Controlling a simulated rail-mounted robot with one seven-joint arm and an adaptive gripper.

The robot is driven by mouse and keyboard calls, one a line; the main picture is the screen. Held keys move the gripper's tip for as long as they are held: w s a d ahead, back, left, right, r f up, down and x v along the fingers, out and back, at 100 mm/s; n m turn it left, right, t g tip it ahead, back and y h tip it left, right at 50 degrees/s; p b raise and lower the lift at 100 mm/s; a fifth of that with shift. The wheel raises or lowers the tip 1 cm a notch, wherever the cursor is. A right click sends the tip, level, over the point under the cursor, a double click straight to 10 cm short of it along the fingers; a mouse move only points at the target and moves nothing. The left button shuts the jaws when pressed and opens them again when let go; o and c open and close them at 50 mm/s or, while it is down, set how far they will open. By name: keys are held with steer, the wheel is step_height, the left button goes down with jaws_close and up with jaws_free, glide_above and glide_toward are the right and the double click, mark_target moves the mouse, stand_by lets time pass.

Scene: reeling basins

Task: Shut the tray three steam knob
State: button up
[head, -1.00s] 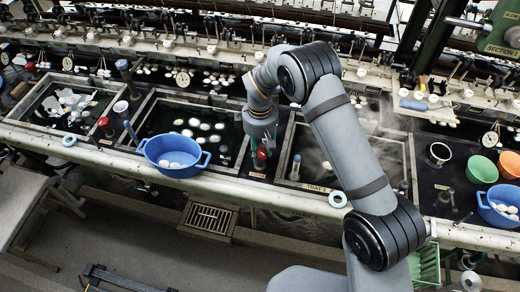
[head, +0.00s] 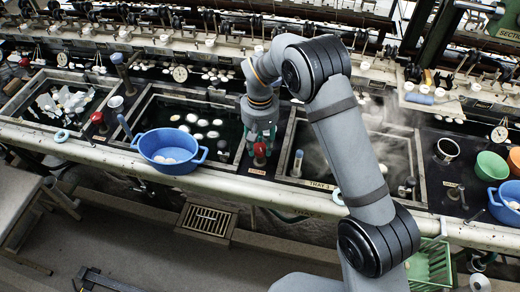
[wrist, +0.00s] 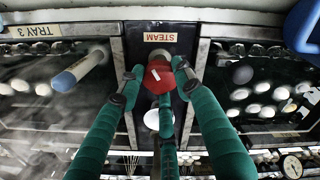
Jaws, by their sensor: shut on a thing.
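A red steam knob (head: 260,150) stands on the dark panel between two basins, just left of the tray three basin (head: 312,185). In the wrist view the red knob (wrist: 158,76) has a white mark on its face and sits by the STEAM label (wrist: 160,37). My gripper (head: 262,138) is over the knob from behind and above. In the wrist view its green fingers (wrist: 160,75) lie on both sides of the knob and are shut on it. The fingers hide part of the knob's sides.
A blue-topped handle (head: 297,162) stands close to the right, inside the tray three basin's corner. Another red knob (head: 98,119) stands farther left. Steam drifts over tray three.

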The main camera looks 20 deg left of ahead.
mark_target(260, 147)
steer(key=m+b, duration=0.2)
steer(key=m, duration=0.2)
steer(key=shift+f+b, duration=0.1)
steer(key=shift+b, duration=0.25)
steer(key=shift+w+m+b, duration=0.1)
steer(key=shift+m+b, duration=0.35)
steer(key=shift+m, duration=0.35)
steer(key=o, duration=1.2)
steer(key=shift+c, duration=0.2)
step_height(260, 147, up, 12)
